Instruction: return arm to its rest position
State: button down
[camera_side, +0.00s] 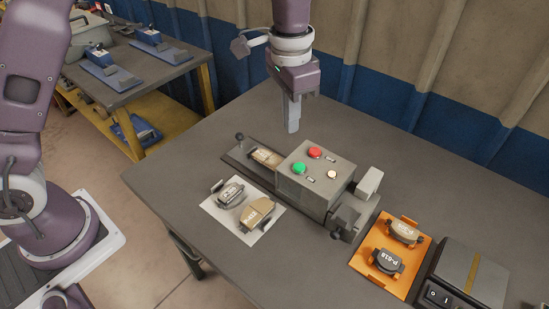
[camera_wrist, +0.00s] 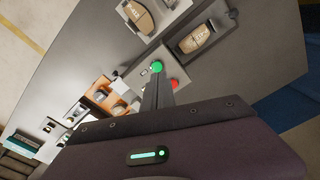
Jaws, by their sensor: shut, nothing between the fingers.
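My gripper (camera_side: 293,127) is shut and empty. It points down and hangs in the air behind the grey control box (camera_side: 314,178), apart from it in the side view. In the wrist view my gripper (camera_wrist: 157,92) shows as narrow closed fingers, with the green button (camera_wrist: 157,66) just beyond the tips. The box carries a red button (camera_side: 315,152), a green button (camera_side: 299,168) and a pale button (camera_side: 332,174). A brake shoe (camera_side: 267,156) lies in the fixture slot (camera_side: 240,153) left of the box.
A white mat (camera_side: 222,217) holds two brake shoes. An orange tray (camera_side: 363,264) holds two more, one marked P-018. A dark device (camera_side: 468,272) stands at the right. A corrugated wall (camera_side: 400,90) rises behind the table. The table's left rear is clear.

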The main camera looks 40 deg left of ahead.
jog(key=s+a+r+n+t, duration=0.2)
jog(key=s+a+r, duration=0.4)
jog(key=s+r, duration=0.3)
jog(key=s+a+n+t, duration=0.1)
jog(key=s+a, duration=0.2)
jog(key=s, duration=0.6)
jog(key=s+a+r+n+t, duration=0.1)
jog(key=s+a+n+t, duration=0.1)
jog(key=s, duration=0.6)
jog(key=shift+s+a, duration=0.35)
jog(key=shift+a, duration=0.15)
